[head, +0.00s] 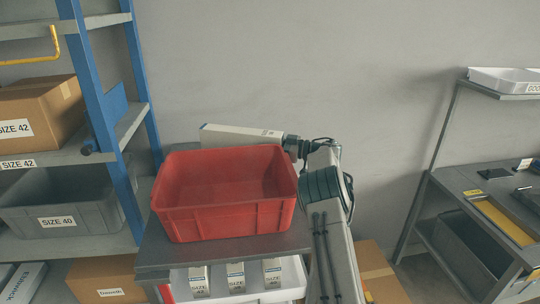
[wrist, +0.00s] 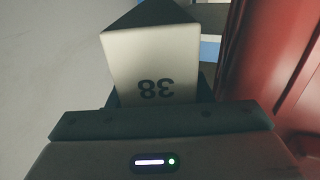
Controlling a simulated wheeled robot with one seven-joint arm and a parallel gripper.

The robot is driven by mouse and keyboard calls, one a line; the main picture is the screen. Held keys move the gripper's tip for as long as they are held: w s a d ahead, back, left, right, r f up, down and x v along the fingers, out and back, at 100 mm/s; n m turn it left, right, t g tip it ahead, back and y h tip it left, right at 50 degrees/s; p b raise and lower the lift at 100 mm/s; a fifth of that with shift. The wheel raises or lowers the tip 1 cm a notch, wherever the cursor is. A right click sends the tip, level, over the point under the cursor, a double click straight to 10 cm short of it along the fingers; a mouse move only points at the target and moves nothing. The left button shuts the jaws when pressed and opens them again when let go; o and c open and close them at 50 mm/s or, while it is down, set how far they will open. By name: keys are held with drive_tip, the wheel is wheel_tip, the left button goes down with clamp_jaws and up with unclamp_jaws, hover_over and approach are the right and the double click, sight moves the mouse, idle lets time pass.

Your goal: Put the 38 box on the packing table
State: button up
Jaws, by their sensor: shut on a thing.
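The 38 box (wrist: 152,68) is a long pale box with "38" upside down on its end in the wrist view. My gripper (wrist: 160,108) is shut on it; the dark jaw bar lies below the number. In the head view, the box (head: 240,135) extends left from my gripper (head: 287,143), behind the red crate and partly hidden by its rim. A dark grey table (head: 450,180) at the right, probably the packing table, stands well apart from the box and carries a yellow-edged strip and small dark items.
The red crate (head: 225,222) looks empty on a grey stand (head: 155,253); its wall (wrist: 285,75) is close at right in the wrist view. Small labelled boxes (head: 236,278) sit below. A blue-framed rack (head: 100,100) stands left. Cardboard (head: 380,272) is near my arm.

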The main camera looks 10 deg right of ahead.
drive_tip(key=shift+d+f+b, duration=0.15)
drive_tip(key=shift+f+b, duration=0.35)
drive_tip(key=shift+f, duration=1.05)
drive_tip(key=shift+f, duration=0.1)
drive_tip(key=shift+f, duration=0.15)
drive_tip(key=o, duration=0.8)
drive_tip(key=shift+c, duration=0.2)
